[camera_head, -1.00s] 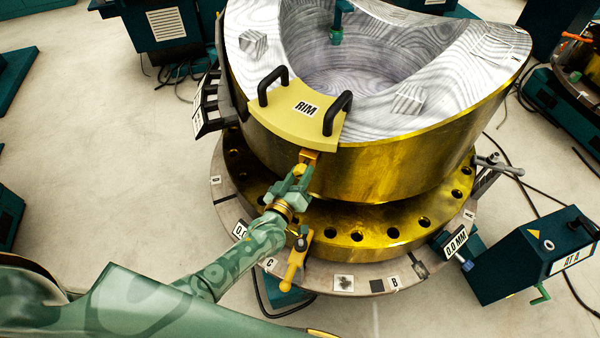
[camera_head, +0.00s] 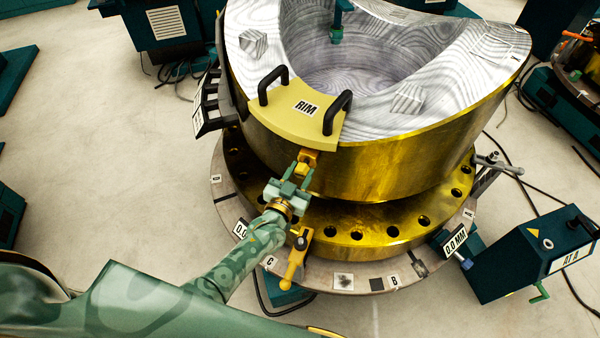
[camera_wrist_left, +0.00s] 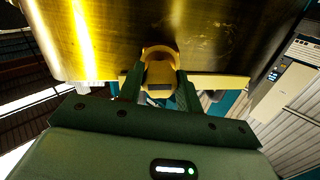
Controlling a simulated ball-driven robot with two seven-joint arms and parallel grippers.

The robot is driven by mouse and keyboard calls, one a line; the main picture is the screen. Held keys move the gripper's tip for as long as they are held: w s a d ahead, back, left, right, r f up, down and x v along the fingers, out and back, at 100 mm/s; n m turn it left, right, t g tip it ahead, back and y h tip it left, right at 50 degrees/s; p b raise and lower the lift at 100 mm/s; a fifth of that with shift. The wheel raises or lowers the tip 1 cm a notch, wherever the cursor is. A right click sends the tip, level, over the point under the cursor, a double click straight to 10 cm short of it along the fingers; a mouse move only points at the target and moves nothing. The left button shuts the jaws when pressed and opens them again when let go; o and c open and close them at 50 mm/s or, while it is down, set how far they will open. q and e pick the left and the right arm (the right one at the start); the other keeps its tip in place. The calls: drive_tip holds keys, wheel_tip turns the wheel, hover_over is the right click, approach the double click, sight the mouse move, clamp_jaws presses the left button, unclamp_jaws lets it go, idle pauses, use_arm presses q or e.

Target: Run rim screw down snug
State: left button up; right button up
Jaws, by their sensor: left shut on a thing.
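The yellow plate labelled RIM (camera_head: 300,106), with two black handles, lies over the edge of the large brass ring (camera_head: 400,160). Below its front edge is an orange-yellow block with the rim screw (camera_head: 303,166). My left gripper (camera_head: 296,181) comes up from below and is shut on the screw's yellow head. In the left wrist view the round yellow screw head (camera_wrist_left: 159,66) sits between the two dark green fingers, against the brass wall (camera_wrist_left: 190,35). The screw's thread is hidden. My right gripper is not in view.
A lower brass flange with bolt holes (camera_head: 392,232) rings the base. A yellow-handled clamp (camera_head: 297,262) stands close by my left wrist. Open floor (camera_head: 110,170) lies to the left.

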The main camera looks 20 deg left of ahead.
use_arm(q)
drive_tip(key=shift+s+f, duration=0.25)
drive_tip(key=shift+f, duration=0.15)
drive_tip(key=o, duration=1)
drive_tip(key=shift+r, duration=0.25)
drive_tip(key=s+a+p, duration=0.1)
drive_tip(key=s+a, duration=0.1)
drive_tip(key=s, duration=1.4)
drive_tip(key=shift+s+p, duration=0.15)
drive_tip(key=shift+p, duration=0.15)
